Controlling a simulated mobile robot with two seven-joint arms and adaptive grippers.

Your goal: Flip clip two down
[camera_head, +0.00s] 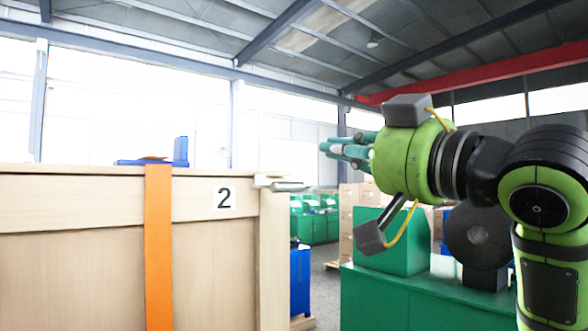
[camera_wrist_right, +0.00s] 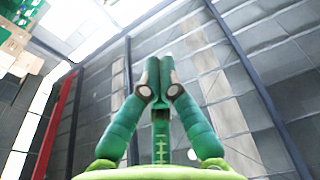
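The number 2 label (camera_head: 224,197) is on the upper right of a pale wooden crate (camera_head: 90,262). Beside it, a small grey metal clip (camera_head: 286,186) sits at the crate's top right corner and sticks out to the right, about level. My right gripper (camera_head: 327,148) is up and to the right of the clip, pointing left, clear of it. In the right wrist view, the green fingers of this gripper (camera_wrist_right: 155,62) meet at their tips with nothing seen between them. The clip does not show there. My left gripper is in neither view.
An orange strap (camera_head: 158,245) runs down the crate's front, and a blue bracket (camera_head: 181,151) lies on its top. A green cabinet (camera_head: 405,300) stands at the right, below my right arm. Cardboard boxes (camera_head: 347,225) stand farther back. Air around the gripper looks free.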

